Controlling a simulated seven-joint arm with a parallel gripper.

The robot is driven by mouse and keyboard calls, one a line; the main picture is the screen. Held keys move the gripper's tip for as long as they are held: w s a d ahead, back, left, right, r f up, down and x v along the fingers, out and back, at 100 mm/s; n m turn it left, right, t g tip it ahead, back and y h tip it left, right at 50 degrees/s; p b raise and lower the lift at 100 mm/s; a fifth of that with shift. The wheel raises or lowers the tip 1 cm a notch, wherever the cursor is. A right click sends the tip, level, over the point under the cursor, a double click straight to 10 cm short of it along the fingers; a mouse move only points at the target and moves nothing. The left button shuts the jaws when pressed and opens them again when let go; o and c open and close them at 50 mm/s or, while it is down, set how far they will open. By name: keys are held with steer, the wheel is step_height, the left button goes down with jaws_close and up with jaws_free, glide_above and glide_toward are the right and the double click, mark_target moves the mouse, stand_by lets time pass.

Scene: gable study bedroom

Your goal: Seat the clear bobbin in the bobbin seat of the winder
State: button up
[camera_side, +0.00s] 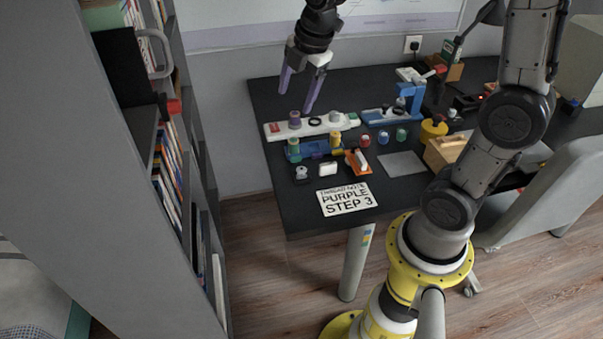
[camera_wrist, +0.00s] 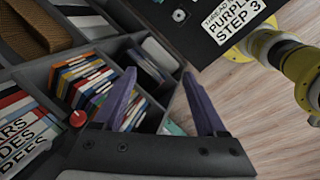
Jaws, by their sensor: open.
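My gripper (camera_side: 295,101) is open and empty, its purple fingers raised in the air. In the side view it overlaps the back left of the desk; in the wrist view the fingers (camera_wrist: 160,75) spread over the bookshelf. A long white base (camera_side: 312,128), apparently the winder, carries a purple spool (camera_side: 294,120), a dark ring and a pale round piece (camera_side: 335,117). A small pale round piece with a dark centre (camera_side: 302,173), possibly the clear bobbin, lies near the desk's left edge; it also shows in the wrist view (camera_wrist: 180,15). The bobbin seat is too small to tell.
A blue base (camera_side: 316,149) bears green and yellow spools. A blue-and-white machine (camera_side: 409,98), an orange holder (camera_side: 357,162), loose spools and a card reading "PURPLE STEP 3" (camera_side: 346,199) share the black desk (camera_side: 300,213). A tall bookshelf (camera_side: 120,180) stands left.

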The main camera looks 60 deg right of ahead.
steer(key=w+d+f+g, duration=0.2)
steer(key=w+d+f, duration=0.15)
steer(key=f, duration=0.35)
steer(key=g, duration=0.2)
glide_above(302, 169)
steer(key=shift+y, duration=0.3)
steer(key=f, duration=1.5)
steer(key=shift+s+d+f, duration=0.1)
steer(key=shift+s+f, duration=0.25)
steer(key=shift+s, duration=0.05)
steer(key=shift+w+f, duration=0.2)
steer(key=shift+f, duration=1.15)
steer(key=shift+w+f, duration=0.2)
steer(key=shift+f, duration=1.15)
jaws_close()
